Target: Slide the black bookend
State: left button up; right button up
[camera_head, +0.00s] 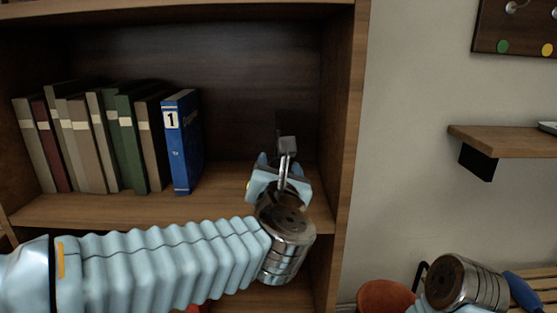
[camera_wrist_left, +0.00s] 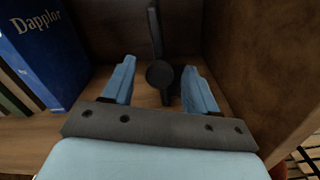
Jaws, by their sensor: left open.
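The black bookend (camera_wrist_left: 153,32) stands upright near the right wall of the shelf compartment. In the left wrist view it shows a thin plate edge, a round knob and a dark foot. In the head view only its dark upper part (camera_head: 291,123) shows, mostly hidden behind my left gripper (camera_head: 279,160). My left gripper is open, with one blue finger on each side of the knob in the left wrist view (camera_wrist_left: 160,68). I cannot tell whether either finger touches it.
A blue book (camera_head: 182,143) marked 1 ends a row of leaning books (camera_head: 88,140) on the left. Bare shelf board (camera_head: 225,187) lies between the blue book and my left gripper. The bookcase's right side panel (camera_head: 344,140) is close to the gripper. A wall shelf (camera_head: 505,141) is farther right.

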pick_arm(q)
jog(key=shift+w, duration=1)
jog(key=shift+c, duration=0.3)
grip_shut()
